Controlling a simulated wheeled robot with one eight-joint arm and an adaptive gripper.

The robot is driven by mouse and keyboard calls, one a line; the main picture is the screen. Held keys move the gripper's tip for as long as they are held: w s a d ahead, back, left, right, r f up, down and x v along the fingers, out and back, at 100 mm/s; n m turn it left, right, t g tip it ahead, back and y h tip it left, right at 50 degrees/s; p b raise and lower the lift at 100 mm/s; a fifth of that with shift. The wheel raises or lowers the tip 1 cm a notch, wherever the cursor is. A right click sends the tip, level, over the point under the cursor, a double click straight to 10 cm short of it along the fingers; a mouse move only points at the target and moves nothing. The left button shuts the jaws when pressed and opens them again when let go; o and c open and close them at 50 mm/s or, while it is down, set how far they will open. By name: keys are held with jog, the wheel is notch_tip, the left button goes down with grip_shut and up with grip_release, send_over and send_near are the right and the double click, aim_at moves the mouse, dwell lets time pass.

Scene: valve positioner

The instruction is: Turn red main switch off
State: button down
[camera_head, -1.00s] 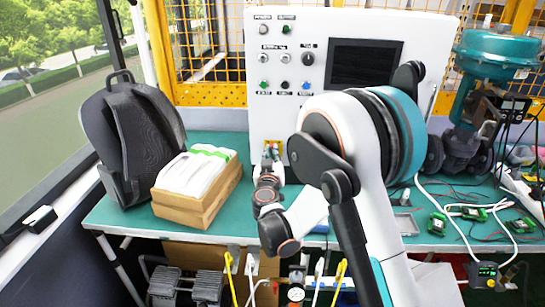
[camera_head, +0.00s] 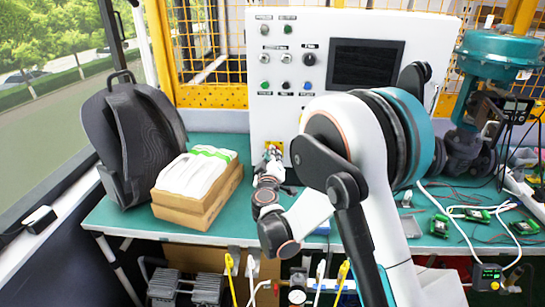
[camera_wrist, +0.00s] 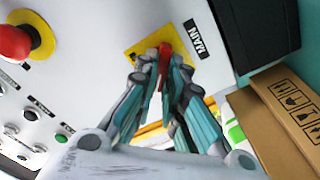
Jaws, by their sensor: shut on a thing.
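The red main switch (camera_wrist: 165,57) sits on a yellow plate (camera_wrist: 140,47) beside a label reading MAIN in the wrist view. My gripper (camera_wrist: 164,70) is at the switch, its fingers closed on either side of the red handle. In the head view my gripper (camera_head: 271,155) reaches the lower part of the white control panel (camera_head: 300,20), in front of the yellow plate. There the fingers hide most of the switch.
A red mushroom button (camera_wrist: 14,43) on a yellow base is on the same panel, left in the wrist view. An open cardboard box (camera_head: 205,205) and a dark backpack (camera_head: 128,140) stand on the green table left of my arm. A dark screen (camera_head: 365,62) is above.

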dwell(0.4)
jog(key=c, duration=1.7)
grip_release()
jog(key=shift+s, duration=0.15)
jog(key=s, duration=1.1)
jog(key=shift+s+a, duration=0.25)
jog(key=shift+s, duration=0.1)
jog(key=shift+d, duration=0.1)
